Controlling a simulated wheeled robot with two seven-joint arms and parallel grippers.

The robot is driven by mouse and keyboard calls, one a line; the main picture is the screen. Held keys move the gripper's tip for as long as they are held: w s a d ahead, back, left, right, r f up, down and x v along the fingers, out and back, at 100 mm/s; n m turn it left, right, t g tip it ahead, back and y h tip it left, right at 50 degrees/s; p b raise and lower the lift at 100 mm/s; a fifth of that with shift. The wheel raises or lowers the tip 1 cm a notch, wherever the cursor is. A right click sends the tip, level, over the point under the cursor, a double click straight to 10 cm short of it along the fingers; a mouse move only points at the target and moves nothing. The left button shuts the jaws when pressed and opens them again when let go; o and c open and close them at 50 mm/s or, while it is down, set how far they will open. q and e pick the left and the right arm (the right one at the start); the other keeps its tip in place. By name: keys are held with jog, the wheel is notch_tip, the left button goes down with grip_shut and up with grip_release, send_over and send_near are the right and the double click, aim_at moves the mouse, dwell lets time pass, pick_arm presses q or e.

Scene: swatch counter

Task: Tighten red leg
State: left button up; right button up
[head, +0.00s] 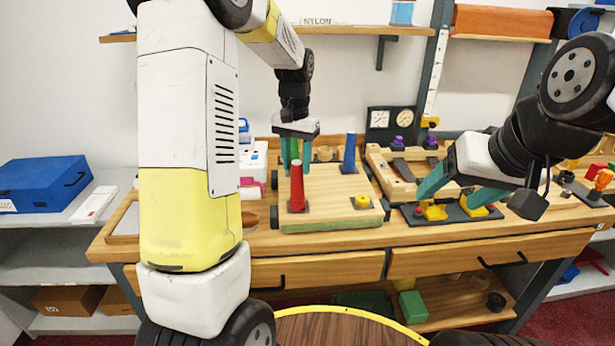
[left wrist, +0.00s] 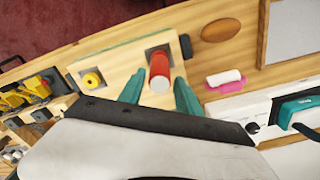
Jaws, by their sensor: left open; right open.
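The red leg (head: 297,187) stands upright on a square dark plate on a wooden board (head: 330,208) on the workbench. In the left wrist view the red leg (left wrist: 159,70) shows end-on, ahead of and between the fingers. My left gripper (head: 294,155) is open, pointing down just behind the red leg; its teal fingers also show in the left wrist view (left wrist: 160,95). I cannot tell whether they touch it. A blue leg (head: 349,153) stands at the board's back right. My right gripper (head: 455,192) is open and empty over the right side of the bench.
A yellow knob (head: 362,201) sits on the board's front right. Yellow parts (head: 435,211) on a dark plate lie below my right gripper. A wooden frame (head: 400,188) stands right of the board. A pink and white eraser-like block (left wrist: 225,79) lies beside the board.

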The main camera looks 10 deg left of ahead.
pick_arm(q)
jog(key=n, duration=1.1)
grip_shut()
jog(key=m, duration=1.4)
